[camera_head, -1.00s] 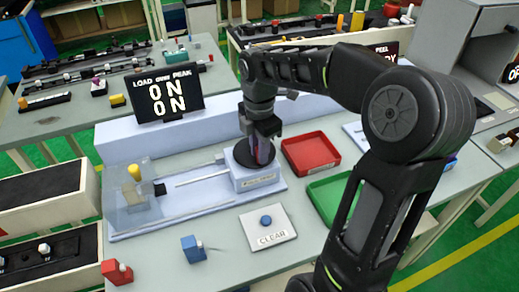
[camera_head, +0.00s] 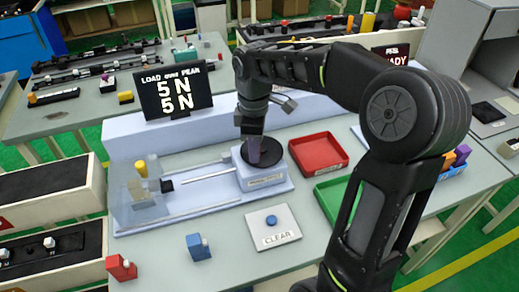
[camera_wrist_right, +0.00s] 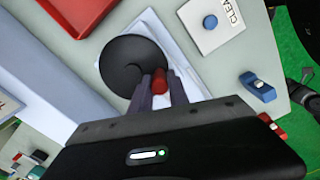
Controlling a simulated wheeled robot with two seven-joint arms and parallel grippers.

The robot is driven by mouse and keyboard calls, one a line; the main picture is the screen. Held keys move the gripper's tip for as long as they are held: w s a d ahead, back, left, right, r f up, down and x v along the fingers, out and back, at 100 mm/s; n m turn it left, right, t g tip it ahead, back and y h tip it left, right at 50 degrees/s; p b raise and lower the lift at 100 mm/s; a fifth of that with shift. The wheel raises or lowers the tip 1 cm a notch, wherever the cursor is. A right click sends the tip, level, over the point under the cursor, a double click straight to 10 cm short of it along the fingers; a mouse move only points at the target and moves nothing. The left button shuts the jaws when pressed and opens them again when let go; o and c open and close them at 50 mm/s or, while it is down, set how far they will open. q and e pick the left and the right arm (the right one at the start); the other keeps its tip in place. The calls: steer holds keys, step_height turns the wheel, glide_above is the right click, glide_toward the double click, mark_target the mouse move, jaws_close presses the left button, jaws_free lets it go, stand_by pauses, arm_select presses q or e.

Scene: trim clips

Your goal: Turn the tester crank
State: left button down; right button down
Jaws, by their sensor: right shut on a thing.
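The tester (camera_head: 200,208) is a pale blue bench unit with a black round crank disc (camera_head: 278,150) on its block at the right end. The disc also shows in the right wrist view (camera_wrist_right: 128,62), with a red crank knob (camera_wrist_right: 159,82) near its edge. My right gripper (camera_head: 262,158) comes down from above onto the disc. In the right wrist view its fingers (camera_wrist_right: 159,92) are shut on the red knob. The display (camera_head: 174,94) behind reads 5 N for load and 5 N for peak. A rod (camera_head: 205,176) runs left from the block toward a clear guard. My left gripper is not in view.
A red tray (camera_head: 318,153) and a green tray (camera_head: 328,196) lie right of the tester. A CLEAR button plate (camera_head: 273,228) is in front. A blue block (camera_head: 198,248) and a red block (camera_head: 121,268) stand near the front edge. My right arm covers the right side.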

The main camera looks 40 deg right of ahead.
mark_target(245, 147)
steer(key=m, duration=0.1)
steer(key=w+m, duration=0.1)
steer(key=m, duration=0.2)
steer(key=shift+w+a+m, duration=0.3)
steer(key=shift+w, duration=0.1)
steer(key=m, duration=0.2)
steer(key=w+m, duration=0.2)
steer(key=m, duration=0.1)
steer(key=shift+d+m, duration=0.1)
steer(key=shift+m, duration=0.2)
steer(key=m, duration=0.1)
steer(key=w+m, duration=0.1)
steer(key=m, duration=0.1)
steer(key=w+d+m, duration=0.1)
steer(key=m, duration=0.1)
steer(key=shift+d+r+p, duration=0.1)
steer(key=shift+p, duration=0.25)
steer(key=shift+w+d+m, duration=0.2)
steer(key=shift+d+m, duration=0.2)
steer(key=shift+m, duration=0.8)
steer(key=shift+w+d+m, duration=0.15)
steer(key=shift+d+m, duration=0.2)
steer(key=shift+m, duration=0.85)
steer(key=c, duration=1.3)
jaws_free()
steer(key=shift+o, duration=0.2)
